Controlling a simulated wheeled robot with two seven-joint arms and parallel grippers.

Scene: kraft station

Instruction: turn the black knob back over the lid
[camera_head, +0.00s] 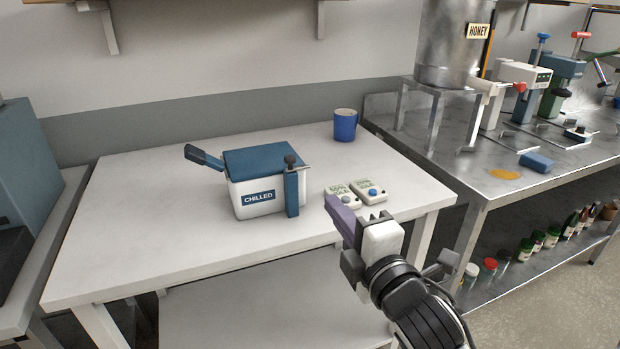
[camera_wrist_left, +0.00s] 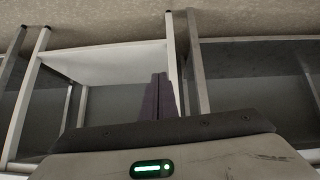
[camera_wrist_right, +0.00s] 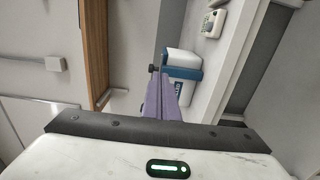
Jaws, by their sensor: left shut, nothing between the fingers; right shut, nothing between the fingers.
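A white box with a blue lid (camera_head: 262,160) and a "CHILLED" label stands on the white table. The lid looks closed. The black knob (camera_head: 290,160) is at the top of a blue upright post (camera_head: 292,192) at the box's front right corner, with a thin metal bar beside it. In the right wrist view the knob (camera_wrist_right: 152,69) shows beside the box (camera_wrist_right: 183,62). My right gripper (camera_head: 338,212) is shut and empty, in front of and right of the box, apart from it. My left gripper (camera_wrist_left: 160,92) is shut and empty, seen only in its wrist view.
A blue handle (camera_head: 204,157) sticks out at the box's left. Two small white devices (camera_head: 356,193) lie right of the box, and a blue mug (camera_head: 345,125) stands behind. A steel bench (camera_head: 440,168) with a honey tank (camera_head: 449,45) is at the right. The table's left part is clear.

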